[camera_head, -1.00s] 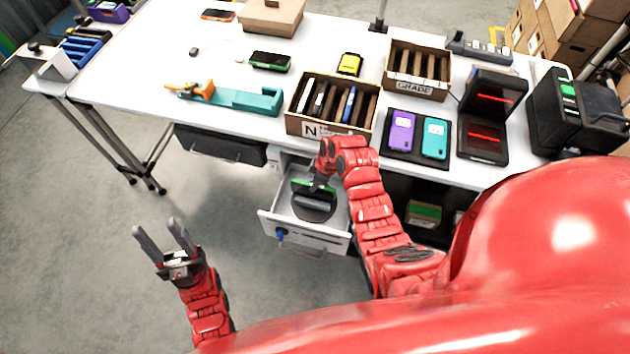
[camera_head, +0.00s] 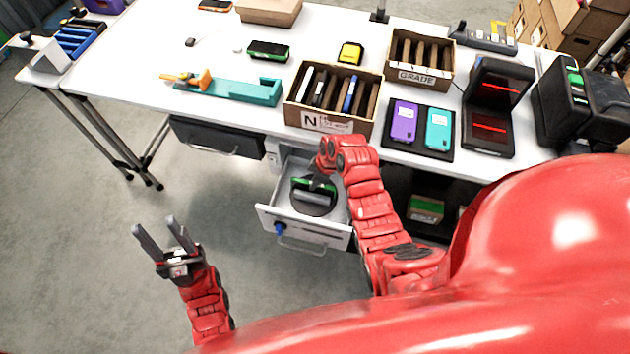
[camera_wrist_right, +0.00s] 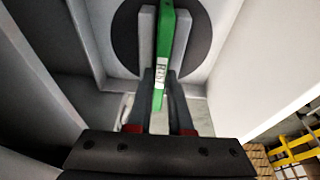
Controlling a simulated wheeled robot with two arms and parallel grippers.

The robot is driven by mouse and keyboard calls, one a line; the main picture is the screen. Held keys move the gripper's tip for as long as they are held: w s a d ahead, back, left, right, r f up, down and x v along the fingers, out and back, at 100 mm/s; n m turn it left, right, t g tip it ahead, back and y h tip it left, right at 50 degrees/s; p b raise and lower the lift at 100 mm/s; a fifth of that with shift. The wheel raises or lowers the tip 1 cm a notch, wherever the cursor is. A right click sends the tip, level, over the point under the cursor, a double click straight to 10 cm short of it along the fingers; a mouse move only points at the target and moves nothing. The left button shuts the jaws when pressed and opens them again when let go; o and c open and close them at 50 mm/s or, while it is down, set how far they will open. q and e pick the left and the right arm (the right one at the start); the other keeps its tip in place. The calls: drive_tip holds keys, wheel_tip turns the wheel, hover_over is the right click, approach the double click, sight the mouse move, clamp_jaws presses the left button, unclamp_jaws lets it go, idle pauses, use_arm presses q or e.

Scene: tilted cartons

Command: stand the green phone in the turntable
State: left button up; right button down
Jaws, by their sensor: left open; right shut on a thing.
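The turntable is a round black disc (camera_head: 316,208) inside an open white drawer. It also shows in the right wrist view (camera_wrist_right: 124,38), with two grey upright walls on it. The green phone (camera_wrist_right: 168,45) is edge-on between these walls, with a white label on its near part. In the head view only a small green part of it (camera_head: 301,183) shows. My right gripper (camera_wrist_right: 161,75) is shut on the phone's near end, above the turntable. I cannot tell whether the phone's far edge touches the disc. My left gripper (camera_head: 155,228) is open and empty, over the floor left of the drawer.
The open drawer (camera_head: 297,228) has walls close around the turntable. Above it, the white table (camera_head: 245,125) holds a carton marked N (camera_head: 326,122), a GRADE carton (camera_head: 417,76), a teal holder (camera_head: 243,90) and a black tray with purple and teal phones (camera_head: 403,123).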

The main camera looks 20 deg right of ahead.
drive_tip(key=shift+f+b, duration=0.35)
drive_tip(key=shift+b, duration=0.1)
idle(0.5)
idle(0.3)
drive_tip(key=c, duration=0.8)
unclamp_jaws()
drive_tip(key=shift+o, duration=0.2)
drive_tip(key=shift+r, duration=0.1)
drive_tip(key=shift+s+d+r+b, duration=0.15)
drive_tip(key=shift+r+b, duration=0.15)
drive_tip(key=shift+r, duration=0.25)
drive_tip(key=b+v, duration=0.1)
drive_tip(key=v, duration=0.5)
drive_tip(key=shift+d+r, duration=0.2)
drive_tip(key=shift+r, duration=0.2)
drive_tip(key=p+v, duration=0.5)
drive_tip(key=v, duration=0.4)
drive_tip(key=shift+p, duration=0.4)
